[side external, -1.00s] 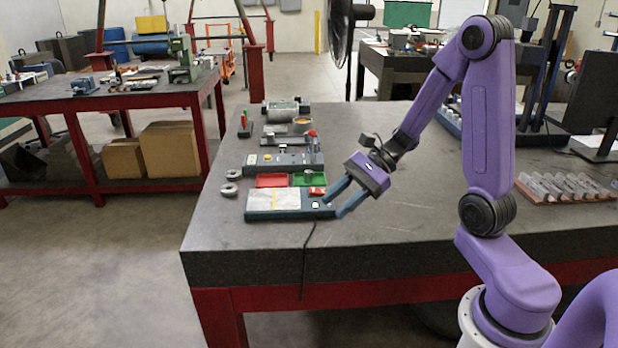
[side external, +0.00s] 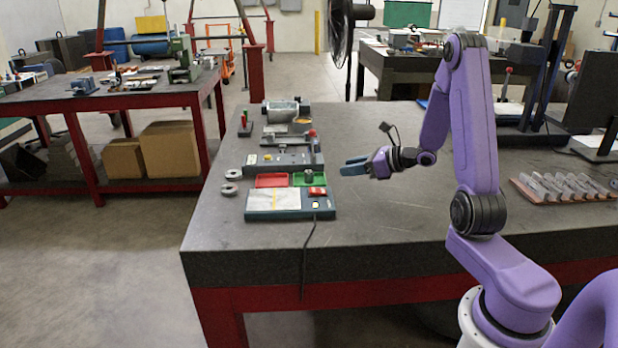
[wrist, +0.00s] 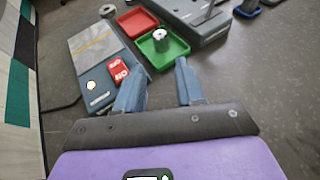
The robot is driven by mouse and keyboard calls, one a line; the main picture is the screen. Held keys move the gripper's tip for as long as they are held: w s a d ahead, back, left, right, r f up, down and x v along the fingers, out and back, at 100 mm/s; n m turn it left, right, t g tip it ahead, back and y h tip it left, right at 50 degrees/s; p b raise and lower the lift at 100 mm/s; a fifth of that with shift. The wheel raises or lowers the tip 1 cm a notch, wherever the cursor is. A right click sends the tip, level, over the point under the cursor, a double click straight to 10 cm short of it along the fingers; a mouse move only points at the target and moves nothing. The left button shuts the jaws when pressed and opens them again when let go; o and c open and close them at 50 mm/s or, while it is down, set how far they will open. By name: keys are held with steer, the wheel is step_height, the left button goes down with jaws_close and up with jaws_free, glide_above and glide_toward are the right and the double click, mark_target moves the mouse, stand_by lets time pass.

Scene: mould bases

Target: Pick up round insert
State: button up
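A small grey metal cylinder, apparently a round insert (wrist: 160,40), stands upright in the green tray (wrist: 177,52) in the wrist view. In the side view it is a small dark shape (side external: 309,177) in the green tray (side external: 298,182). Two grey ring-shaped pieces (side external: 229,189) (side external: 233,174) lie on the table left of the trays. My gripper (side external: 352,166) is above the table, right of the trays, lying roughly level. In the wrist view my gripper (wrist: 160,68) has its fingers apart with nothing between them, and the cylinder shows beyond the tips.
A red tray (side external: 272,181) adjoins the green one. A flat blue-grey device (side external: 262,215) with a red switch (side external: 317,191) and a cable is in front. Another grey device (side external: 280,161) is behind.

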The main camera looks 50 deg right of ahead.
mark_target(312, 172)
steer(key=x, duration=1.2)
steer(key=shift+w, duration=0.4)
jaws_close()
